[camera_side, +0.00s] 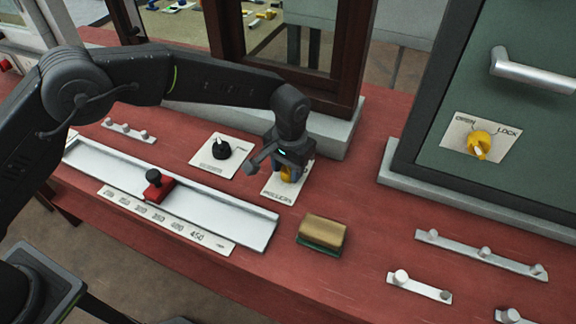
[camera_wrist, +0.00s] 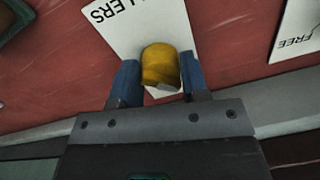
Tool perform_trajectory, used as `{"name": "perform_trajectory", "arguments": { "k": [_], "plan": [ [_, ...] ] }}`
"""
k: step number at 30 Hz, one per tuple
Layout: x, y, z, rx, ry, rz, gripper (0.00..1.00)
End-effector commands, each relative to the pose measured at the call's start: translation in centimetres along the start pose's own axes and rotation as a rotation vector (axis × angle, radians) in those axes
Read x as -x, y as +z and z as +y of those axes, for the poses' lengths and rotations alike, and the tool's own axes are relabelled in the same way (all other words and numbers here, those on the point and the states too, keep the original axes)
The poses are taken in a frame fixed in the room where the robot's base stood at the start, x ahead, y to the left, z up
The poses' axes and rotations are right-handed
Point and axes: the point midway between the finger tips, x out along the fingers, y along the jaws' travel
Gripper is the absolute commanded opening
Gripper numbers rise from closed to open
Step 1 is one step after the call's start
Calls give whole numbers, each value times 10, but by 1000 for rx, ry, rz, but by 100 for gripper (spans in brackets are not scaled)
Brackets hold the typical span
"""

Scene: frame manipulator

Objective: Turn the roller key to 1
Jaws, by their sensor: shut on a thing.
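The roller key is a yellow knob (camera_wrist: 160,66) on a white label plate (camera_wrist: 128,22) that ends in the letters "LLERS" in the wrist view. In the side view the yellow knob (camera_side: 287,173) shows partly, under my gripper, on its plate (camera_side: 275,191). My gripper (camera_side: 286,168) points down at it. In the wrist view its two blue fingers (camera_wrist: 157,82) stand on either side of the knob and are shut on it. The number marks around the knob are hidden, so I cannot tell its setting.
A black knob (camera_side: 221,149) on a white plate stands left of my gripper. A rail with a red slider (camera_side: 158,186) lies at the left front. A tan and green block (camera_side: 322,233) lies to the right front. A green cabinet (camera_side: 500,90) with a yellow OPEN/LOCK knob (camera_side: 479,143) stands at the right.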

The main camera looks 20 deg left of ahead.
Motion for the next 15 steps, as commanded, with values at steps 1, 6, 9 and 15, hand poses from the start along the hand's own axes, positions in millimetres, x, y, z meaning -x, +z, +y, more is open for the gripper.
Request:
{"name": "perform_trajectory", "arguments": {
  "k": [1,6,9,15],
  "plan": [
    [0,0,1,0,1,0,18],
    [-1,0,1,0,1,0,18],
    [-1,0,1,-1,1,0,46],
    [0,0,1,-1,1,0,65]
  ]
}}
